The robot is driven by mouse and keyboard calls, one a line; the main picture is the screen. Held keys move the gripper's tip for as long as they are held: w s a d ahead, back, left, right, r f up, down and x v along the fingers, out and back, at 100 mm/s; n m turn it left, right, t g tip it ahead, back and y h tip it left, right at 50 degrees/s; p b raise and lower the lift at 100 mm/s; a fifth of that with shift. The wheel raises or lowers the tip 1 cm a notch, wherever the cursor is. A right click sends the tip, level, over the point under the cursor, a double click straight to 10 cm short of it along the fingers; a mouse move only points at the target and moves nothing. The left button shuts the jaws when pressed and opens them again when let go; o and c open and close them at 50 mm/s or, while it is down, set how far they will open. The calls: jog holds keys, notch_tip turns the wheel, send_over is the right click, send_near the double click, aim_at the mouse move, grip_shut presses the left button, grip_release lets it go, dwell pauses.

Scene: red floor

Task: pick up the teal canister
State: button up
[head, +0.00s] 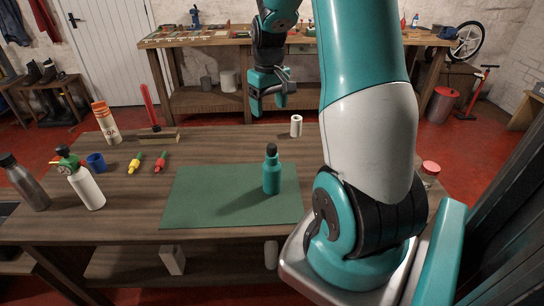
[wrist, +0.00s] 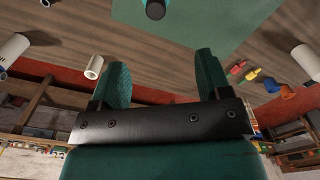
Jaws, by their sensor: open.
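The teal canister (head: 272,174), a bottle shape with a dark cap, stands upright on the green mat (head: 205,190) in the head view. In the wrist view only part of the canister (wrist: 155,9) shows at the top edge, with the mat (wrist: 215,22) around it. My gripper (head: 269,102) hangs above the far edge of the table, behind and higher than the canister, and apart from it. In the wrist view my gripper's two teal fingers (wrist: 160,65) are spread wide with nothing between them.
A white roll (head: 296,126) stands at the table's far edge, right of the canister. A white spray bottle (head: 86,188), grey bottle (head: 28,186), blue mug (head: 96,163), yellow (head: 134,162) and red (head: 161,162) small items stand or lie left. The mat is otherwise clear.

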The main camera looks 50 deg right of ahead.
aim_at(272, 154)
jog(key=f, duration=0.4)
jog(key=f+p, duration=0.1)
jog(key=f, duration=0.2)
jog(key=f+p, duration=0.1)
jog(key=f, duration=0.3)
jog(key=shift+s+d+f, duration=0.1)
jog(key=shift+d+f, duration=0.2)
jog(key=shift+d, duration=0.05)
jog(key=shift+s+a+f+p, duration=0.1)
jog(key=shift+f+p, duration=0.4)
jog(key=shift+f, duration=0.9)
jog(key=shift+s+f+p, duration=0.1)
jog(key=shift+f+p, duration=0.35)
jog(key=shift+f, duration=0.9)
jog(key=shift+c, duration=0.2)
grip_shut()
jog(key=shift+r, duration=0.1)
